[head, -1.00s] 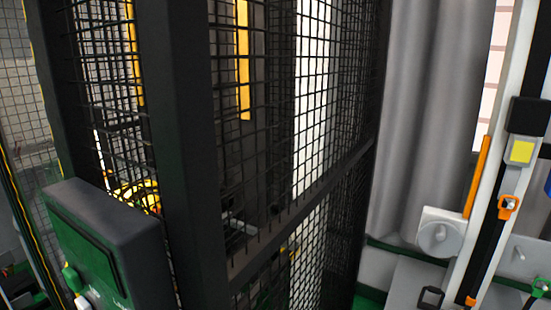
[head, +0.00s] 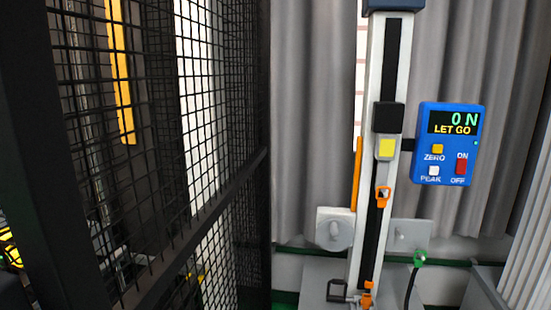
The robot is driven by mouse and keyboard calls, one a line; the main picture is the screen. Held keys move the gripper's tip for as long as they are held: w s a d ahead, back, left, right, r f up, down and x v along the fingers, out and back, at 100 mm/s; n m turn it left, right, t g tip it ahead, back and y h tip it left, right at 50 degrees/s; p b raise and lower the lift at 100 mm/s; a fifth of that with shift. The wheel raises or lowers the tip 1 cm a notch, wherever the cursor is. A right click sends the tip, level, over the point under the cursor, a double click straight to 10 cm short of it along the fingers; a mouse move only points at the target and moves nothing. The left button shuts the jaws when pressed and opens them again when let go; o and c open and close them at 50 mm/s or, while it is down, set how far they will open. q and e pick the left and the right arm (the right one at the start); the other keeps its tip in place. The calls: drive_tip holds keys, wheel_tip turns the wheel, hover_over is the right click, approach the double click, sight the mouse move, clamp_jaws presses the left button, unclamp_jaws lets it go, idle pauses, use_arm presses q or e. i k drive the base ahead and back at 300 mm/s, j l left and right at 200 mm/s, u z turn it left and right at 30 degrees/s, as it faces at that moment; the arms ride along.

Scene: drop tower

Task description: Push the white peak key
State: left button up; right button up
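The white peak key (head: 434,171) is a small white square at the lower left of a blue meter box (head: 449,182), above the word PEAK. The box hangs at the right of a tall column. Its screen (head: 453,122) reads 0 N and LET GO. A yellow zero key (head: 437,149) sits above the peak key. A red on/off switch (head: 461,164) is to its right. Neither of my grippers shows in the head view, and nothing covers the key.
A black mesh cage (head: 160,150) fills the left side. The tall white and black column (head: 390,75) carries a yellow-faced block (head: 387,148) and orange clips. A round knob (head: 334,229) is low at its left. Grey curtains hang behind.

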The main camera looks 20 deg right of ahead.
sight(433, 170)
drive_tip(key=z, duration=1.65)
